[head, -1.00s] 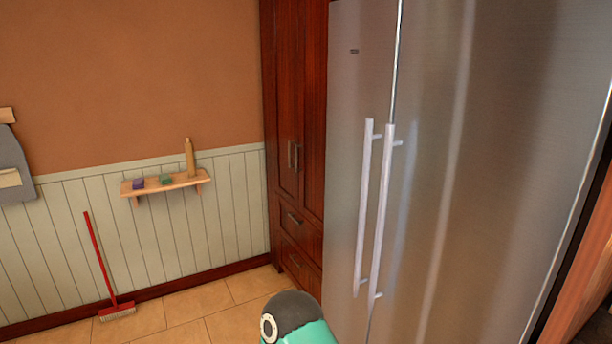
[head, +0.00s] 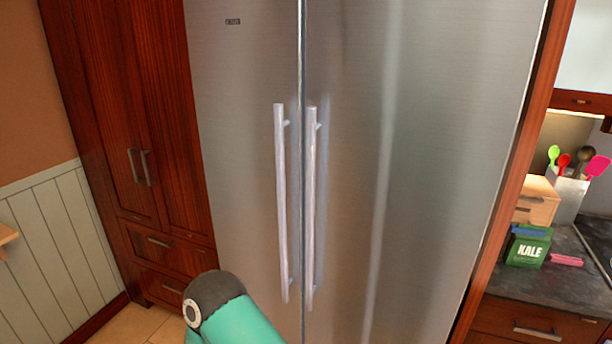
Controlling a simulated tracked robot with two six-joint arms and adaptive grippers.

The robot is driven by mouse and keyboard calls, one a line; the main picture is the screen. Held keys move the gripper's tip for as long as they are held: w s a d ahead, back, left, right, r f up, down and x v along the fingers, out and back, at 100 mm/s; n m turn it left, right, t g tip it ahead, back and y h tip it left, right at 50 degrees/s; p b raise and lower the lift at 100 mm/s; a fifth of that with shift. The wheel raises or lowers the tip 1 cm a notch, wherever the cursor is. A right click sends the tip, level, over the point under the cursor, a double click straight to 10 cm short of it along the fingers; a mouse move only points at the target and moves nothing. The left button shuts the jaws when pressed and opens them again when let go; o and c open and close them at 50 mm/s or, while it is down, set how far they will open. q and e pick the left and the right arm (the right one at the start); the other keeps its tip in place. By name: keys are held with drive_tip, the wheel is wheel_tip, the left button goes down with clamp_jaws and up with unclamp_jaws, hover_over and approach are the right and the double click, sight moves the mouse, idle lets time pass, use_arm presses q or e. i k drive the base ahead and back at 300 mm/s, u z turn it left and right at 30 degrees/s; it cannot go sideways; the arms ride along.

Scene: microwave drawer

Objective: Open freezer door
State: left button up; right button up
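A tall steel fridge-freezer with two side-by-side doors fills the middle of the head view. The left door (head: 240,120) carries a small dark label (head: 233,21) near its top, which seems to read "freezer". The right door (head: 430,130) is wider in view. Both doors are shut, with a thin seam between them. A long vertical bar handle (head: 280,200) is on the left door, and a matching handle (head: 310,210) is on the right door. Part of my own teal and black arm shows at the bottom, in front of the left door. Neither gripper is in view.
A dark red wooden cabinet (head: 130,110) stands left of the fridge. On the right is a counter (head: 510,284) with a green KALE box (head: 527,248) and a utensil holder (head: 569,192). Tiled floor (head: 128,326) shows at the lower left.

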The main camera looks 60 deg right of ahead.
sight(247, 57)
drive_tip(key=z, duration=0.4)
drive_tip(key=i, duration=0.85)
drive_tip(key=z, duration=0.75)
drive_tip(key=k, duration=0.8)
drive_tip(key=z, duration=0.2)
drive_tip(key=i, duration=0.85)
drive_tip(key=u, duration=0.1)
